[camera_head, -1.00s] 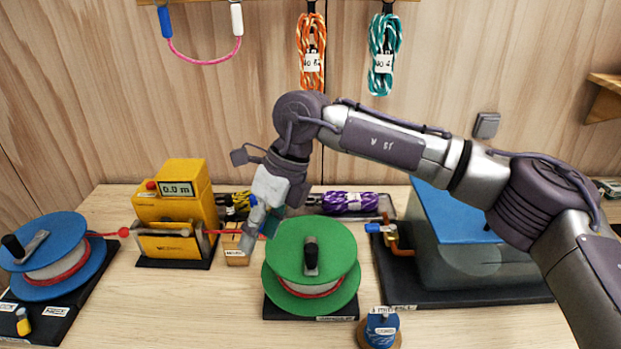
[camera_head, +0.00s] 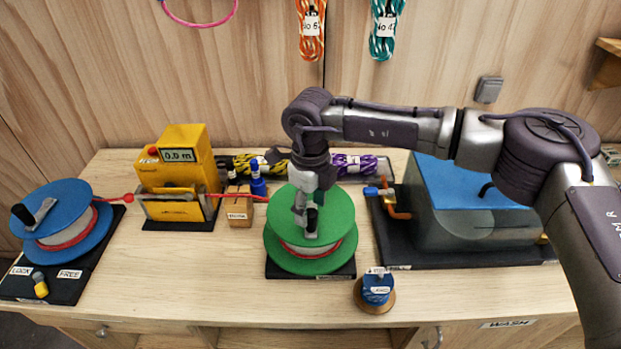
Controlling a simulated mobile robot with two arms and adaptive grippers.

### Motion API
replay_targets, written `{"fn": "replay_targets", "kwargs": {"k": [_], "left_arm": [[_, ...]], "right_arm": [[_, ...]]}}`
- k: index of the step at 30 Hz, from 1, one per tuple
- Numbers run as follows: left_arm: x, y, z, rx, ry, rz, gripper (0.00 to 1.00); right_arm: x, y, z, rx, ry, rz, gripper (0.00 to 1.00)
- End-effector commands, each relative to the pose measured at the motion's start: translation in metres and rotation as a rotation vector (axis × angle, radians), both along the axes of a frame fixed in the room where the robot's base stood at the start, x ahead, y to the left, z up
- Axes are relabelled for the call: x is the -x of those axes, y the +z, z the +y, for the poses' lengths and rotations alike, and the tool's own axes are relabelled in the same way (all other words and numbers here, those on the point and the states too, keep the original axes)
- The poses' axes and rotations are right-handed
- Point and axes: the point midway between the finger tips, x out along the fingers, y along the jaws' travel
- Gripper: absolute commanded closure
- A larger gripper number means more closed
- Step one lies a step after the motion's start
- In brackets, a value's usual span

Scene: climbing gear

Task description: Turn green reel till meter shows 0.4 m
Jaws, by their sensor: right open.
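The green reel (camera_head: 335,205) stands on a dark base at the middle of the bench, with red rope around its core. Its upright crank knob (camera_head: 311,220) is black. My right gripper (camera_head: 306,212) is open and points down at the knob, with its fingers beside it; I cannot tell whether they touch it. The yellow meter (camera_head: 180,165) has a display (camera_head: 179,155) reading 0.0 m. Red rope (camera_head: 240,197) runs from the meter to the green reel. The blue reel (camera_head: 62,215) at the left holds red rope too. My left gripper is out of view.
A small blue spool (camera_head: 376,290) stands right of the green reel's base. A wash tank with a blue lid (camera_head: 450,195) fills the right side.

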Motion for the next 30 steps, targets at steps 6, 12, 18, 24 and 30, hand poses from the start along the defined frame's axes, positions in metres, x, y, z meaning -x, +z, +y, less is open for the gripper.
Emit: {"fn": "replay_targets", "kwargs": {"k": [6, 12, 18, 24, 30], "left_arm": [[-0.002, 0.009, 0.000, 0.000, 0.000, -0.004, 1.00], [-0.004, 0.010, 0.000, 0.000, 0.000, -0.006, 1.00], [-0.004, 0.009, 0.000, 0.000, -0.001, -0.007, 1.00], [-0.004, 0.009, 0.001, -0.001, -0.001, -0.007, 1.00], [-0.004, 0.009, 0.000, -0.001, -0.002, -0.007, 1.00]], "right_arm": [[0.000, -0.021, 0.000, -0.001, -0.001, 0.001, 0.43], [0.000, -0.027, 0.000, 0.000, 0.000, 0.000, 0.43], [0.000, -0.027, 0.000, -0.001, 0.000, -0.001, 0.50], [0.000, -0.027, 0.000, -0.001, 0.000, -0.001, 0.83], [0.000, -0.027, 0.001, -0.001, 0.000, -0.001, 1.00]]}}
